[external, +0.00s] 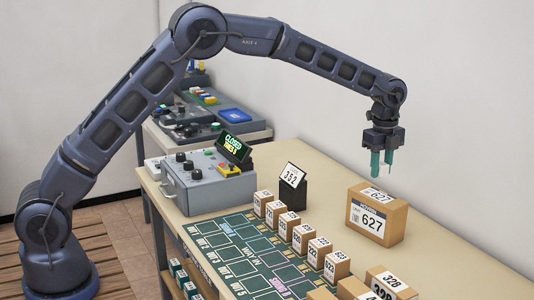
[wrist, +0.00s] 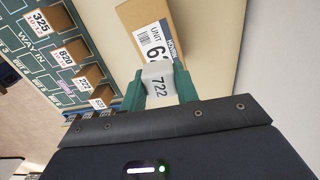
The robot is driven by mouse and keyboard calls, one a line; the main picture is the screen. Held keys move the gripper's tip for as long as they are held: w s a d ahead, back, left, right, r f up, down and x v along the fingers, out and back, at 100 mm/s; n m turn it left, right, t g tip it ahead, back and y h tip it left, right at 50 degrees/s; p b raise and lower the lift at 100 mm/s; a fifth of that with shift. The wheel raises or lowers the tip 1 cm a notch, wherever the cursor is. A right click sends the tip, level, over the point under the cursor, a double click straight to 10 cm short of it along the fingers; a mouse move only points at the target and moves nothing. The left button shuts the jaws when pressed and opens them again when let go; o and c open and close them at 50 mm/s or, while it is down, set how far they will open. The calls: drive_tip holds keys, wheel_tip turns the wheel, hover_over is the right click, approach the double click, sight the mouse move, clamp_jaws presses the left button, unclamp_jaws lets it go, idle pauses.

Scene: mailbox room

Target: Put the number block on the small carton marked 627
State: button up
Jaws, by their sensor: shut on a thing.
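My gripper (external: 382,166) is shut on a small pale block marked 722 (wrist: 158,86), held between its green fingers in the wrist view. In the external view the block is hardly visible between the fingers. The gripper is in the air above a large brown carton (external: 366,238) with a white label reading 627; the carton also shows in the wrist view (wrist: 133,15), partly hidden behind the block. Several small cartons (external: 336,265) with white number labels stand in a row along the green board.
The green printed board (external: 230,240) lies on the beige table (external: 440,265). A grey control box (external: 200,187) with a sign lit "CLOSED" stands at its back left. A black stand with a 352 card (external: 293,188) is left of the large carton. More cartons (external: 392,281) stand at the front right.

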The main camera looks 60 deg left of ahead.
drive_tip(key=shift+f, duration=2.15)
drive_tip(key=shift+f, duration=0.1)
drive_tip(key=o, duration=0.9)
drive_tip(key=shift+o, duration=0.2)
